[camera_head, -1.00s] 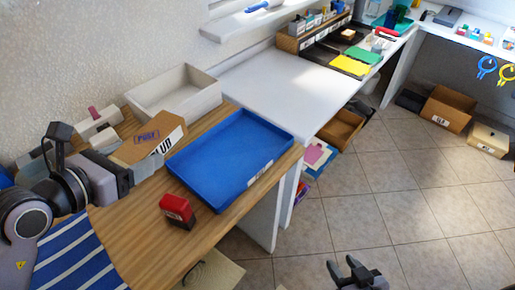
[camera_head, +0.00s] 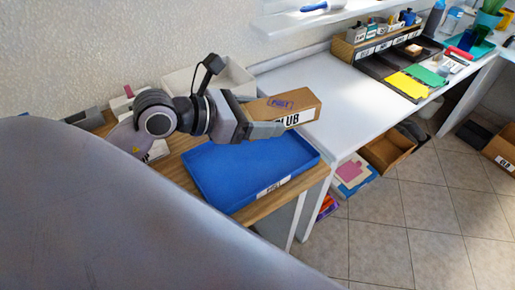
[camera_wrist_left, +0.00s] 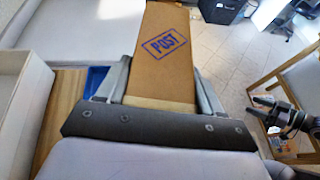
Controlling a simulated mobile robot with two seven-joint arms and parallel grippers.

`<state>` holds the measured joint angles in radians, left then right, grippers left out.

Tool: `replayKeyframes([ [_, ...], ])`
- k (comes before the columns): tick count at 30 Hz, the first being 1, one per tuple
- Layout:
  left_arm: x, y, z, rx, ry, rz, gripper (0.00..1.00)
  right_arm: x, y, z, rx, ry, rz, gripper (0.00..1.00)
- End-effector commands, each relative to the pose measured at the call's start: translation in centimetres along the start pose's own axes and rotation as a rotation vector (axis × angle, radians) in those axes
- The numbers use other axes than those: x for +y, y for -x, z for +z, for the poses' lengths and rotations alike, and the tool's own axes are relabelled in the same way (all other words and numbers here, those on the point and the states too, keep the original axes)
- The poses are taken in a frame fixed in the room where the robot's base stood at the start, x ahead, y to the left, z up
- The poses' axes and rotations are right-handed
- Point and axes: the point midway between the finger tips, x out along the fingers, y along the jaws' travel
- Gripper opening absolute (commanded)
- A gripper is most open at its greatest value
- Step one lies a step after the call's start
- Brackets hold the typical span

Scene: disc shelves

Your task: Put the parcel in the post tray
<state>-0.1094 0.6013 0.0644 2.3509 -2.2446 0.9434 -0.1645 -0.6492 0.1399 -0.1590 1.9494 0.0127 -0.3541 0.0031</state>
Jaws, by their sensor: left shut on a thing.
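The parcel is a brown cardboard box (camera_head: 284,103) with a blue POST stamp and a white label ending in "LUB". My left gripper (camera_head: 266,124) is shut on it and holds it above the far side of the blue post tray (camera_head: 215,188). The tray lies on the wooden table, and its visible floor is empty. In the left wrist view the parcel (camera_wrist_left: 165,55) sits between both fingers, stamp facing up. A bit of blue tray (camera_wrist_left: 96,78) shows beside the left finger. My right gripper (camera_wrist_left: 268,115) shows at the right of the wrist view, fingers apart and empty.
A white open bin (camera_head: 230,75) stands behind my left gripper, by the wall. A white desk (camera_head: 345,95) adjoins on the right, with a bare near part and sorting trays farther back.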

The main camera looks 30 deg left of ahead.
Motion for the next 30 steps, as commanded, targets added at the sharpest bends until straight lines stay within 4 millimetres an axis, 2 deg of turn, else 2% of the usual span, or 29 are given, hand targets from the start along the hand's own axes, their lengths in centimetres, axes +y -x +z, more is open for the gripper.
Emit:
replayKeyframes([
  [1,0.5,0.2,-0.1,0.001,-0.019,-0.015,0.30,0.0,-0.5,0.7,0.000,0.000,0.000,0.64],
  [9,1.8,2.2,1.9,0.000,-0.056,-0.105,0.30,0.0,-1.6,2.2,-0.001,-0.001,-0.001,0.64],
  [18,2.0,4.0,4.3,0.007,-0.068,-0.172,0.30,-0.1,-2.4,3.2,-0.001,-0.002,-0.002,0.64],
  [22,1.9,4.4,4.8,0.010,-0.067,-0.184,0.30,-0.1,-2.5,3.4,-0.001,-0.002,-0.002,0.64],
  [26,1.8,4.0,3.8,0.011,-0.060,-0.190,0.30,-0.1,-2.6,3.4,-0.001,-0.002,-0.002,0.64],
  [30,1.8,2.8,0.7,0.012,-0.054,-0.190,0.30,-0.1,-2.6,3.5,0.000,-0.002,-0.002,0.64],
])
